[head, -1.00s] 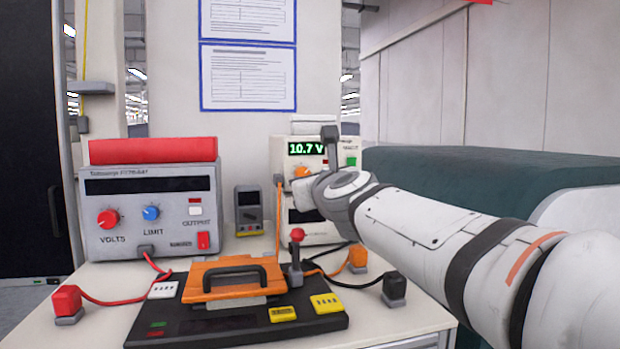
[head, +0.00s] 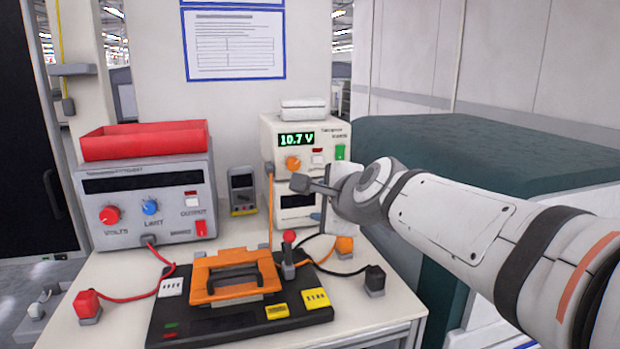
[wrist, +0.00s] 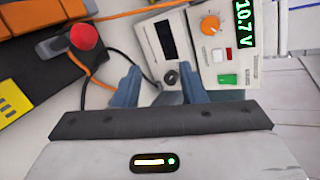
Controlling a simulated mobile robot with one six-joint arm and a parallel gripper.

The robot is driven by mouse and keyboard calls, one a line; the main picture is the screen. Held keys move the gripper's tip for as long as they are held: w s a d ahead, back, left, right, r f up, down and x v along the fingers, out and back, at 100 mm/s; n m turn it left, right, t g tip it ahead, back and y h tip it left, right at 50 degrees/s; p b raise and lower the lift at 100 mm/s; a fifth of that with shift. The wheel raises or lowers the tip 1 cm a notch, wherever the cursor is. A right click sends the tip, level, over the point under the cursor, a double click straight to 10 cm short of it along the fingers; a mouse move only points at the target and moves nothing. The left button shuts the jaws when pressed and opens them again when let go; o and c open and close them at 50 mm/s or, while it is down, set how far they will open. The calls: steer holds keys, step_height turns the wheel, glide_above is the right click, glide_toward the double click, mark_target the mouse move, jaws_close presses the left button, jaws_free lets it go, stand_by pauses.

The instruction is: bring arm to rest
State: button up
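My white arm reaches in from the right in the head view, its wrist in front of the right-hand instrument with the green "10.7 V" display (head: 297,140).
A black fixture (head: 215,325) with an orange handled clamp (head: 236,277) and red-knobbed lever (head: 289,250) sits on the bench. A grey power supply (head: 145,203) carries a red bin (head: 145,140).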

steer(key=s+d+f+n+g+h+p, duration=0.1)
steer(key=s+d+n+g+h+p, duration=0.1)
steer(key=s+d+n+g+p, duration=0.2)
steer(key=s+d+n+g+h+p, duration=0.3)
steer(key=s+d+n+g+p, duration=0.2)
steer(key=s+d+n+p, duration=0.4)
steer(key=s+n+p, duration=0.3)
steer(key=s+p, duration=0.3)
steer(key=s, duration=0.2)
steer(key=shift+f+n, duration=0.3)
steer(key=shift+f, duration=0.05)
steer(key=shift+s+d, duration=0.1)
steer(key=shift+c, duration=0.2)
